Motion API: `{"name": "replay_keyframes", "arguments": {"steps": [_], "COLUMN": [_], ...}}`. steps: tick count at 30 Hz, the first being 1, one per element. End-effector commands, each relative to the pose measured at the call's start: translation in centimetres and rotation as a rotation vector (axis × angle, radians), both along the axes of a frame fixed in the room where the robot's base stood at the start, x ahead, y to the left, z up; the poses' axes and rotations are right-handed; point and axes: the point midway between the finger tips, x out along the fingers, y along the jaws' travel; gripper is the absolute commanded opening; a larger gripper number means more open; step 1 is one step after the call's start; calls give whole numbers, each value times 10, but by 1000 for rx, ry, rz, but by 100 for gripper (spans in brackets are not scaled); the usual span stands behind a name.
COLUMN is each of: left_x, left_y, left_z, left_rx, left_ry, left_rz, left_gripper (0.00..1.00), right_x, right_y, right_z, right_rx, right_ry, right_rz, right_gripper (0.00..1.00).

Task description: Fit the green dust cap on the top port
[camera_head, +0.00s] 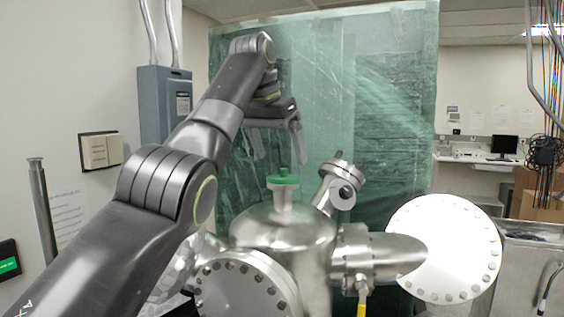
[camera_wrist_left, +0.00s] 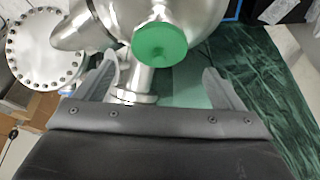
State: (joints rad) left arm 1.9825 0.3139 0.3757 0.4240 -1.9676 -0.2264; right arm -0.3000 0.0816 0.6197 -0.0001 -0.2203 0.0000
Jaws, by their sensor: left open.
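The green dust cap (camera_head: 283,178) sits on the top port (camera_head: 283,196) of the steel vacuum chamber (camera_head: 285,235) in the head view. In the left wrist view the cap (camera_wrist_left: 160,44) shows as a round green disc with a small central nub, covering the port's end. My left gripper (camera_head: 279,162) is open and empty, its fingers pointing down above and slightly left of the cap. In the left wrist view the fingers (camera_wrist_left: 160,78) are spread wide, with nothing between them. Whether the cap is fully seated cannot be told. My right gripper is out of view.
An angled port (camera_head: 338,178) rises just right of the cap. A large white bolted flange (camera_head: 445,248) stands at the right, another bolted flange (camera_head: 245,290) at the front. A green plastic sheet (camera_head: 385,110) hangs behind. The space above the cap is free.

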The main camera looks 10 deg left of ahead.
Motion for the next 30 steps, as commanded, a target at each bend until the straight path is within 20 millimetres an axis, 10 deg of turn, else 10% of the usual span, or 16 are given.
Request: {"name": "replay_keyframes", "arguments": {"steps": [12, 30], "left_x": [-26, -28], "left_y": [12, 13], "left_z": [71, 75], "left_rx": [0, 0], "left_ry": [0, 0], "left_rz": [1, 0], "left_gripper": [90, 90], "right_x": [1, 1], "right_y": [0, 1], "right_z": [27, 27], "right_rx": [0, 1], "right_ry": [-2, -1], "right_rz": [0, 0], "right_gripper": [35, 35]}}
